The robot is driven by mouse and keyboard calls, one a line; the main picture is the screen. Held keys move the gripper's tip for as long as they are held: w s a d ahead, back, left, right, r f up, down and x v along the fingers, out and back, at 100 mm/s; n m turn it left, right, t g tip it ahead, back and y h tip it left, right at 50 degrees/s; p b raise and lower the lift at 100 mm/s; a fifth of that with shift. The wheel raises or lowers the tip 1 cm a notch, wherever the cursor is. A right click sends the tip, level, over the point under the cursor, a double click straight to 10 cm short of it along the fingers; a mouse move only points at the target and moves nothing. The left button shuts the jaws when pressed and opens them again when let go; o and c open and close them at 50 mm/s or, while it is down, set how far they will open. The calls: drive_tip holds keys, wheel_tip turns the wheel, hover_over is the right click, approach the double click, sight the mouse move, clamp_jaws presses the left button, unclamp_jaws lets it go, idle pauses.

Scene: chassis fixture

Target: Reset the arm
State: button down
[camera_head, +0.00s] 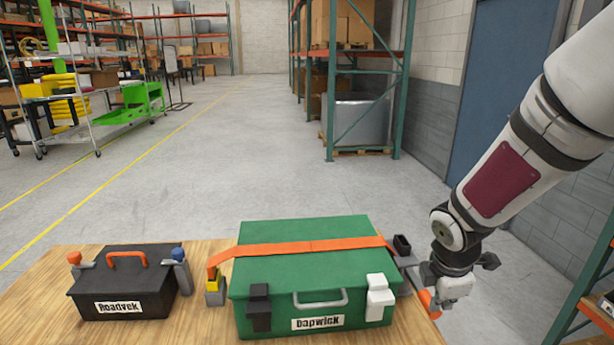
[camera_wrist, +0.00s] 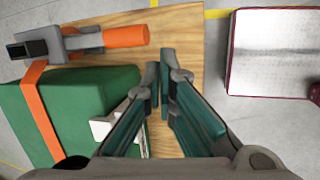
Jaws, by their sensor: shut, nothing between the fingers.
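My arm comes in from the right in the head view. My gripper (camera_head: 452,296) is at the right end of the workbench, beside the orange handle (camera_head: 430,303) of a grey clamp. In the wrist view my gripper (camera_wrist: 161,72) is shut and empty, its fingers pointing over bare wood. The green toolbox (camera_head: 310,262) labelled Dapwick stands closed to the left of my gripper, with an orange strap (camera_head: 300,248) across its lid. The toolbox also shows in the wrist view (camera_wrist: 95,95), as does the clamp handle (camera_wrist: 125,36). I cannot tell whether my gripper touches the handle.
A black toolbox (camera_head: 125,285) labelled Roadvek stands on the left of the wooden workbench (camera_head: 215,325). The green toolbox has a black latch (camera_head: 259,308) and a white latch (camera_head: 379,297). A shelf rack (camera_head: 600,310) stands at the right edge. The floor behind the bench is clear.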

drive_tip(key=s+a+r+m+t+y, duration=0.1)
drive_tip(key=s+a+r+m, duration=0.4)
drive_tip(key=s+r+m, duration=0.3)
drive_tip(key=s+a+r+m+t+y, duration=0.1)
drive_tip(key=s+a+r+m, duration=0.5)
drive_tip(key=s+r+m, duration=0.3)
wheel_tip(320, 180, up, 2)
drive_tip(key=shift+r+t, duration=0.1)
drive_tip(key=shift+t, duration=0.2)
idle(0.5)
